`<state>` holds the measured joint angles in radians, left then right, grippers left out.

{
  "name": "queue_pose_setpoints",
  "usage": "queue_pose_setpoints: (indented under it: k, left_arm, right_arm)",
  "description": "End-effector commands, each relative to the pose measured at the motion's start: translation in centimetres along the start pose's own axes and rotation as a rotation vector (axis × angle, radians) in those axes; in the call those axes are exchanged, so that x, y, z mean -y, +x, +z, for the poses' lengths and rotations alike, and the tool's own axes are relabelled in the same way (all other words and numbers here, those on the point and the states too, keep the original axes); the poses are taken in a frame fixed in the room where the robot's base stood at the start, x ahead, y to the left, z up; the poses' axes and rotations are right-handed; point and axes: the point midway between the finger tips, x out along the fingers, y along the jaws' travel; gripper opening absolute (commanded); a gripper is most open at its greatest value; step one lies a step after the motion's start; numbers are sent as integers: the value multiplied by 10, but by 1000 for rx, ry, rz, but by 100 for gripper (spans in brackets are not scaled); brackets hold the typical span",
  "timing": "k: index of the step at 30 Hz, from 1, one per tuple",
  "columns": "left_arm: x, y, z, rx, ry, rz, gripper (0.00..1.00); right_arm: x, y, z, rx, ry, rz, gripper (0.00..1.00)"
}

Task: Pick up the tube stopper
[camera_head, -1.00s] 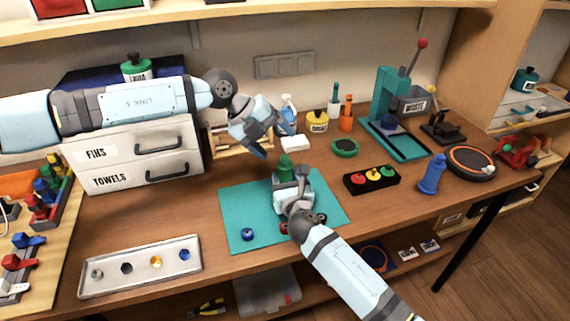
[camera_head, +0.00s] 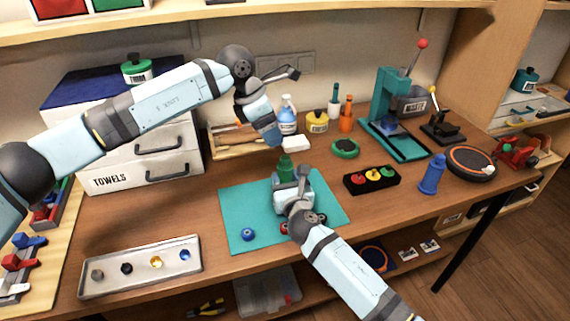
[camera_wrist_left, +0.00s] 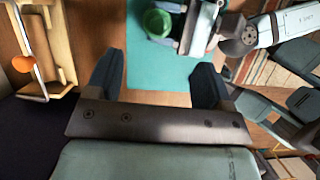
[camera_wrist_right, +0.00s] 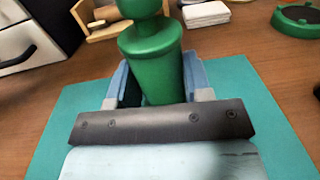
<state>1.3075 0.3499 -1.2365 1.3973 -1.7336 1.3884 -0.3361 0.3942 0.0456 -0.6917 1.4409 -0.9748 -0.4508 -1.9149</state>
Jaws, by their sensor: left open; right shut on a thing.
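A green tapered piece with a narrower neck and rounded top (camera_wrist_right: 155,60) looks like the tube stopper. It stands upright in my right gripper (camera_wrist_right: 155,90), which is shut on it over the teal mat. In the head view, the green piece (camera_head: 285,168) rises above the right gripper (camera_head: 292,185). My left gripper (camera_head: 270,138) is open and empty, above and slightly left of the green piece, apart from it. In the left wrist view, the green top (camera_wrist_left: 158,22) shows beyond the two open fingers (camera_wrist_left: 158,82).
The teal mat (camera_head: 240,205) carries a small blue ring (camera_head: 247,234). A metal tray (camera_head: 110,287) with several small parts lies at front left. A black box with coloured buttons (camera_head: 358,181) and a blue knobbed piece (camera_head: 432,175) stand to the right. White drawers (camera_head: 120,178) stand behind left.

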Motion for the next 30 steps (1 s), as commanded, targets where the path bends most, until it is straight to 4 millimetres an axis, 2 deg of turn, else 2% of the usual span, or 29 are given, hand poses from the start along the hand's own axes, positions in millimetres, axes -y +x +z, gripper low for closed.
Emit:
queue_pose_setpoints:
  k: [6, 14, 21, 29, 30]
  left_arm:
    - [0, 39, 0, 1, -2, -2, 75]
    - [0, 61, -1, 1, -2, -2, 75]
    - [0, 96, -2, 1, -2, -2, 75]
    - [-1, 102, -2, 1, -2, 0, 75]
    - [-1, 102, -2, 1, -2, 0, 68]
  right_arm:
    - [0, 0, 0, 0, 0, 0, 20]
    - [0, 0, 0, 0, 0, 0, 20]
    - [0, 0, 0, 0, 0, 0, 20]
    - [0, 0, 0, 0, 0, 0, 20]
    - [0, 0, 0, 0, 0, 0, 20]
